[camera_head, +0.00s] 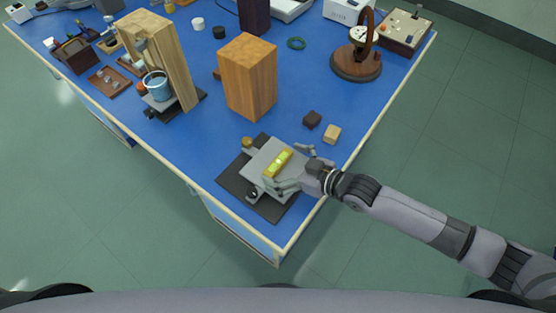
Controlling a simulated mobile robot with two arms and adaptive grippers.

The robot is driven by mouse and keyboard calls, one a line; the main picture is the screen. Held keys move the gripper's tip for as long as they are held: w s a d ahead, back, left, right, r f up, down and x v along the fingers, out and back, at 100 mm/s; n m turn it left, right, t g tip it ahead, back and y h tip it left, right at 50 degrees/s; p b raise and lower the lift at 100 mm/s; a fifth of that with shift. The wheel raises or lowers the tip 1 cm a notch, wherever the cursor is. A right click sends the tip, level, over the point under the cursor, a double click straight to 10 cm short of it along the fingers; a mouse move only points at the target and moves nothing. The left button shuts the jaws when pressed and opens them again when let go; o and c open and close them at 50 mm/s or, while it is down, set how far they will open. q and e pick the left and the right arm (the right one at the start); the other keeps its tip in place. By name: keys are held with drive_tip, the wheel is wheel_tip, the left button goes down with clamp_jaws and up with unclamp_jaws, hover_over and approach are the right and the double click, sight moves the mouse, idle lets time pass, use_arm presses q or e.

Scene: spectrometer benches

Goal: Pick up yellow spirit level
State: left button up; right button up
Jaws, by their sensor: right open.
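The yellow spirit level (278,162) lies on top of a small grey platform (262,156) near the front corner of the blue bench. The platform stands on a dark base plate (232,178). My right gripper (287,168) comes in from the right, its fingers open at the right side of the level. Whether the fingers touch the level cannot be made out at this size. My left gripper is not in view.
On the blue bench (215,125), a wooden block (248,80) stands behind the platform. A dark small block (312,119) and a light one (332,134) lie close behind my right gripper. A wooden stand (165,55) with a blue beaker (156,84) is at left.

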drive_tip(key=shift+w+a+f, duration=0.1)
drive_tip(key=shift+a+f, duration=0.05)
drive_tip(key=shift+c, duration=0.4)
drive_tip(key=c, duration=1)
